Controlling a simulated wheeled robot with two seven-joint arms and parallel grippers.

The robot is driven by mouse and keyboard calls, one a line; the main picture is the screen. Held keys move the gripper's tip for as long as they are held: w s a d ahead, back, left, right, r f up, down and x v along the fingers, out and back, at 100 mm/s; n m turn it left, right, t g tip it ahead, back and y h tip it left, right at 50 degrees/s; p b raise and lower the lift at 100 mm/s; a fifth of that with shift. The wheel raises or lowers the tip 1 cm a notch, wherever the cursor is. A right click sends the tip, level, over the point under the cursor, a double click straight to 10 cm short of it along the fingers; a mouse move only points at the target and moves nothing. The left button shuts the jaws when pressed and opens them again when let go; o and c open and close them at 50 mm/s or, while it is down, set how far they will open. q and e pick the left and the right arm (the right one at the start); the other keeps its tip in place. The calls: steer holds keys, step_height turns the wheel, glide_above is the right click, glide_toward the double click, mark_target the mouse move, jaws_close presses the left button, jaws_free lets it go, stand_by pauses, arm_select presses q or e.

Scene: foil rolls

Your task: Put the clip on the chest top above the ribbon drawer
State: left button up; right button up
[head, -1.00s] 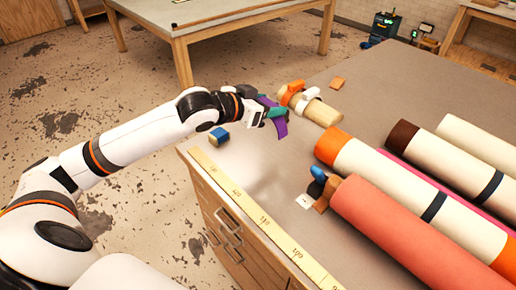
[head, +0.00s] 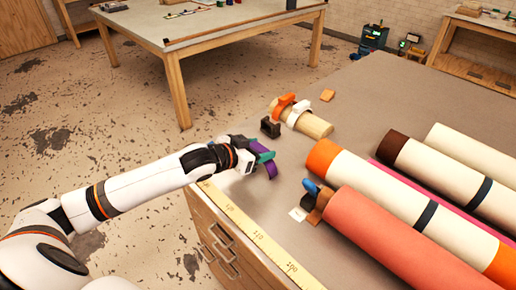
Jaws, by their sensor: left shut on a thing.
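My left gripper (head: 259,162) is shut on a purple and teal thing (head: 268,168), which looks like the clip. It is held over the near-left part of the grey chest top (head: 258,201), close to the edge with the yellow measuring tape. The gap between it and the surface is hard to judge. The wooden chest's front (head: 213,247) shows drawers with metal handles below that edge. No ribbon marking on a drawer can be made out. My right gripper is not in view.
Orange (head: 284,104) and white (head: 297,113) clips sit on a short pale roll (head: 314,125), beside a black clip (head: 270,128). A blue clip (head: 311,187) stands near a white label (head: 297,214). Large rolls (head: 405,235) fill the right. The tape (head: 245,224) lines the edge.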

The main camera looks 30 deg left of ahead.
arm_select(q)
steer(key=shift+f, duration=0.15)
steer(key=o, duration=1)
steer(key=b+v, duration=0.1)
steer(key=v, duration=0.6)
steer(key=shift+s+a, duration=0.2)
steer(key=shift+s, duration=0.1)
steer(key=shift+r+v, duration=0.25)
steer(key=shift+v, duration=2)
steer(key=shift+w+d, duration=0.1)
steer(key=shift+d, duration=0.05)
